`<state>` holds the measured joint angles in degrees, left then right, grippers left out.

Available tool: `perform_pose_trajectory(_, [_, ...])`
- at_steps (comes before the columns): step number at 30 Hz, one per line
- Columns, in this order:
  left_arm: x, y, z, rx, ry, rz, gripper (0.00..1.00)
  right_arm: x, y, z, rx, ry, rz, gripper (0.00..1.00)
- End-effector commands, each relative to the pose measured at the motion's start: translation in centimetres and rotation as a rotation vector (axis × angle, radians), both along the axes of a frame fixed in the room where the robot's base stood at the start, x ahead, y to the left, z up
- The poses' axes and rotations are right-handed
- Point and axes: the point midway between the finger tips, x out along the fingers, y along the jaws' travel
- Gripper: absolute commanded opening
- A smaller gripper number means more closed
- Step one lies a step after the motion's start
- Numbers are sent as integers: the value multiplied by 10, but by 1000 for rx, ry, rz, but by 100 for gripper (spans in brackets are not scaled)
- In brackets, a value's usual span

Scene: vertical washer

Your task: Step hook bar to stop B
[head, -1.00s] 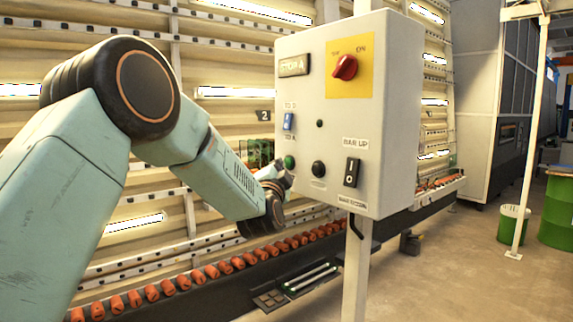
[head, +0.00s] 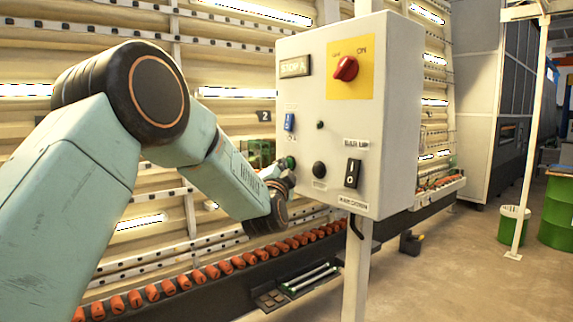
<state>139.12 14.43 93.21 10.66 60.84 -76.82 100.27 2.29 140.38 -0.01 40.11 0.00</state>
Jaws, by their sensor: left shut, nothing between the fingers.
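A grey control box (head: 392,120) stands on a post. Its upper left display (head: 294,67) reads "STOP A". Below it is a blue selector switch (head: 289,122). A green button (head: 290,162) sits low on the left, and a black button (head: 319,170) is to its right. A black rocker (head: 352,173) sits between the labels "BAR UP" and "BAR DOWN". A red rotary knob (head: 345,69) is on a yellow plate. My left gripper (head: 285,176) is shut and empty at the panel's lower left, close to the green button; contact cannot be told. My right gripper is not in view.
The tall washer wall (head: 230,60) with lit strips stands behind the box. A row of orange rollers (head: 233,262) runs along its foot. The box's post (head: 357,270) stands in front.

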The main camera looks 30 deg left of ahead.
Motion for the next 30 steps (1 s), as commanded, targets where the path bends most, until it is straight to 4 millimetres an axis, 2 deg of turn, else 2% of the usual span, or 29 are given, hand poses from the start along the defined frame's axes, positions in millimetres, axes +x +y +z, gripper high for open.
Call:
perform_pose_trajectory(14, [1, -1, 0, 1, 1, -1, 0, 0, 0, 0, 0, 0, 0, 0])
perform_pose_trajectory(30, [-14, 6, -2, 1, 1, 0, 0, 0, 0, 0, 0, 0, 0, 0])
